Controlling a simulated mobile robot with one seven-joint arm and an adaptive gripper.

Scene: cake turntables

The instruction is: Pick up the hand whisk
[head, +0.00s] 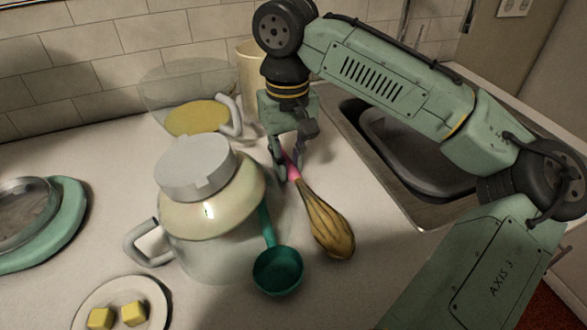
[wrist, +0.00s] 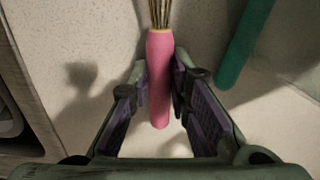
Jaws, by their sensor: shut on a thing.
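The hand whisk has a pink handle and a bulb of golden-brown wires (head: 330,228). In the head view it is right of the glass jar, with its wire end toward the front. My gripper (head: 290,176) is shut on the pink handle, which also shows between the fingers in the wrist view (wrist: 160,80). The handle runs up the middle of the wrist view, with the wires at its top edge. I cannot tell for sure whether the whisk is clear of the counter.
A teal ladle (head: 278,270) lies just left of the whisk. The lidded glass jar (head: 215,250) stands beside it. A glass measuring jug (head: 160,90) and a cream canister (head: 250,68) are behind. The sink (head: 405,150) is to the right. A plate with yellow cubes (head: 155,297) is front left.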

